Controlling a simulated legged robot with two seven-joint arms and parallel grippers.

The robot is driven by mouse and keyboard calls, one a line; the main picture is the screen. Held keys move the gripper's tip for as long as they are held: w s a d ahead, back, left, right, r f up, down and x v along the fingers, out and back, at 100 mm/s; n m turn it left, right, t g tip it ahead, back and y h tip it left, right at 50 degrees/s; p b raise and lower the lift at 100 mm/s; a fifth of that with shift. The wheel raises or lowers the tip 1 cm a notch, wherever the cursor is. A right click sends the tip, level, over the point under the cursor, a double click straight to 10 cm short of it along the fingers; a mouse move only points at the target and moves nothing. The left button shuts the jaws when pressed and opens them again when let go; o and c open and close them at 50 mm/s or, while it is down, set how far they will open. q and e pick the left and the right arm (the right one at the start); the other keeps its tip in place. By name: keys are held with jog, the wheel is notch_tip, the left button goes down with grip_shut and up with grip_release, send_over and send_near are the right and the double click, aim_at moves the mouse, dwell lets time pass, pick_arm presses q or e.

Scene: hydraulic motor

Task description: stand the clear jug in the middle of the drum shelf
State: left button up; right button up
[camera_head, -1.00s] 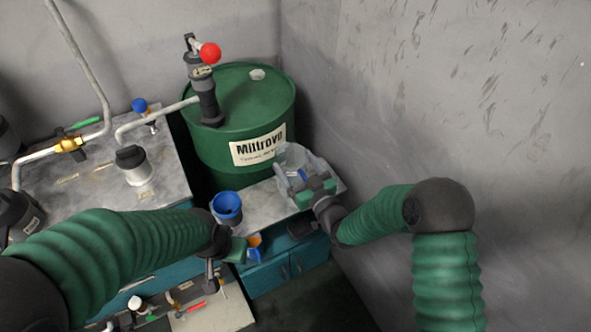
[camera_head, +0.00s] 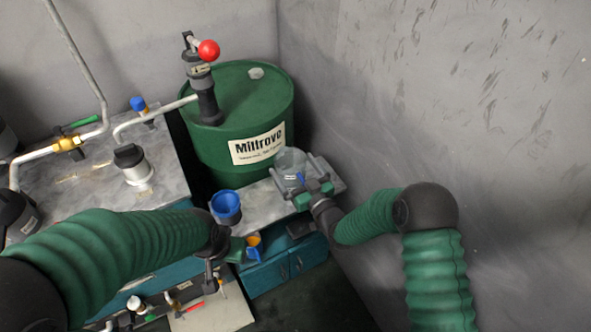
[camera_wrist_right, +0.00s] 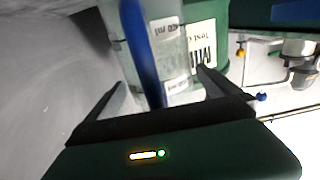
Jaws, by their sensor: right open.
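The clear jug (camera_head: 291,163) stands on the drum shelf (camera_head: 262,206), a grey ledge in front of the green drum, toward its right part. It looks upright. In the right wrist view the jug (camera_wrist_right: 172,45) shows printed labels and a blue handle (camera_wrist_right: 143,50) facing me. My right gripper (camera_head: 302,178) is open, with one finger on each side of the jug; small gaps seem to show beside it. The jug's base is partly hidden by the gripper. My left gripper (camera_head: 234,250) is low in front of the shelf, and its fingers are not clear.
A blue cup-like container (camera_head: 226,204) stands on the shelf's left part. The green drum (camera_head: 238,110) with a red-knobbed pump (camera_head: 208,52) rises behind. A grey wall (camera_head: 440,110) is close on the right. An orange and blue item (camera_head: 254,245) is below the shelf.

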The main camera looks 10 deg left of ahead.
jog(key=v, duration=1.2)
jog(key=s+d+f+m+g+h, duration=0.15)
jog(key=d+g+h, duration=0.45)
jog(key=d, duration=0.6)
jog(key=s+d+r+m+g+h, duration=0.1)
jog(key=s+d+m+g+h, duration=0.1)
jog(key=s, duration=0.6)
jog(key=s+d+r+m+g+h, duration=0.1)
jog(key=s+d+m+g+h, duration=0.1)
jog(key=s+d, duration=0.5)
jog(key=shift+s+m+g+h, duration=0.4)
jog(key=shift+s+m+g, duration=0.55)
jog(key=shift+s, duration=0.3)
